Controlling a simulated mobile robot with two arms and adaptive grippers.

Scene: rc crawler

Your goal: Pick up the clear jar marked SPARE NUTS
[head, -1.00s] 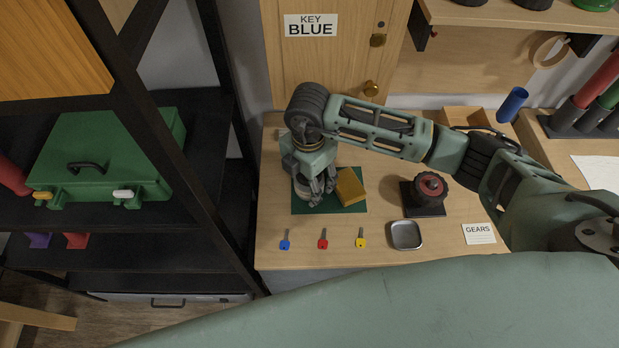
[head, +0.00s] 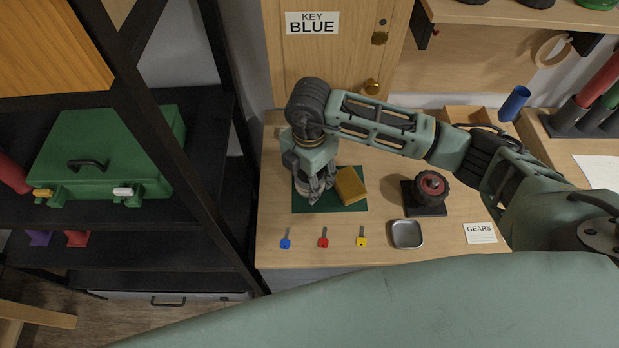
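My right gripper (head: 321,190) points down over the green mat (head: 350,206) at the back left of the workbench. A small, pale, see-through object (head: 300,187), possibly the clear jar, shows partly behind its fingers. No SPARE NUTS label can be read. The fingers are at or around this object, but I cannot tell whether they touch it or how far they are closed. A yellow-brown block (head: 349,184) lies on the mat just right of the fingers. My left gripper is out of view.
Blue (head: 285,240), red (head: 323,238) and yellow (head: 361,237) keys lie in front of the mat. A metal tray (head: 406,234), a wheel on a black stand (head: 430,190) and a GEARS card (head: 479,233) are to the right. A cabinet door marked KEY BLUE (head: 345,60) stands behind.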

